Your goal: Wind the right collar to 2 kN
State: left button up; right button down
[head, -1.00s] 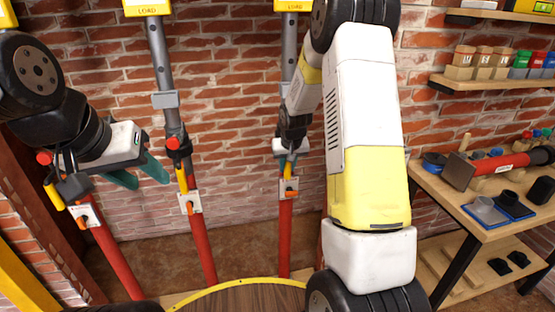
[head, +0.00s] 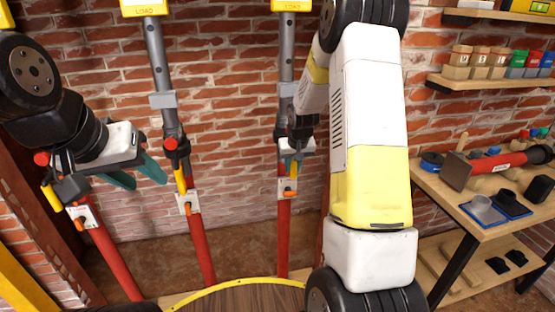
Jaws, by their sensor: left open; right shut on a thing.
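Several red props with grey upper tubes stand against the brick wall. The right prop (head: 284,235) has a grey tube above and a yellow LOAD box (head: 291,5) at its top; no reading is legible. My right gripper (head: 293,160) is shut at its collar, which is mostly hidden behind the gripper.
The middle prop has a red-knobbed collar (head: 177,146) and its own LOAD box (head: 144,7). A workbench (head: 465,222) with tools and a red cylinder (head: 500,162) stands at right, below shelves (head: 492,83) of small containers. A yellow-rimmed round wooden top (head: 240,296) is in front.

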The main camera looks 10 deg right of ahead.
jog(key=c, duration=1.2)
grip_release()
jog(key=shift+c, duration=0.2)
jog(key=shift+r, duration=0.1)
jog(key=v, duration=0.7)
jog(key=shift+r, duration=0.25)
jog(key=shift+s, duration=0.15)
jog(key=s+a+r, duration=0.2)
jog(key=s+r, duration=0.5)
jog(key=r, duration=0.1)
jog(key=s+a+r, duration=0.2)
jog(key=s, duration=0.5)
jog(key=s+a+r+t+y, duration=0.1)
jog(key=s+r, duration=0.2)
jog(key=s, duration=0.5)
jog(key=s+a+r+n+y, duration=0.1)
jog(key=s+a+r, duration=0.1)
jog(key=s, duration=0.5)
jog(key=shift+s+a+r+t, duration=0.3)
jog(key=shift+r+t, duration=0.1)
jog(key=shift+r, duration=0.2)
